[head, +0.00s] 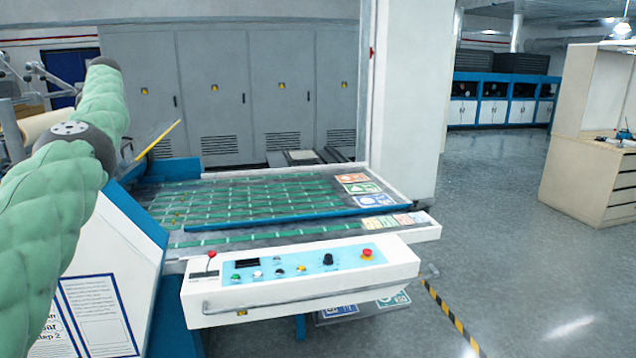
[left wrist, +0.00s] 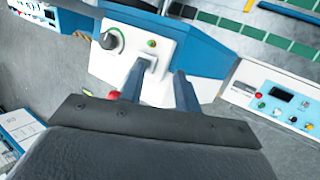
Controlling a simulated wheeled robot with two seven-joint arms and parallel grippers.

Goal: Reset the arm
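My left arm (head: 75,150), in a green padded sleeve, is raised at the left of the head view; its gripper is outside that view. In the left wrist view my left gripper (left wrist: 164,75) has its two dark fingers apart with nothing between them. The fingers point toward a small white control box (left wrist: 108,66) with a knob and a green button; I cannot tell whether they touch it. A red button (left wrist: 114,95) shows beside one finger. My right arm and gripper are in neither view.
A machine with a green-striped conveyor bed (head: 250,200) and a white control panel (head: 300,285) stands in front of me. Its slanted white side panel (head: 110,260) is close to my left arm. Grey cabinets (head: 230,90) stand behind. The floor (head: 500,220) at right is clear.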

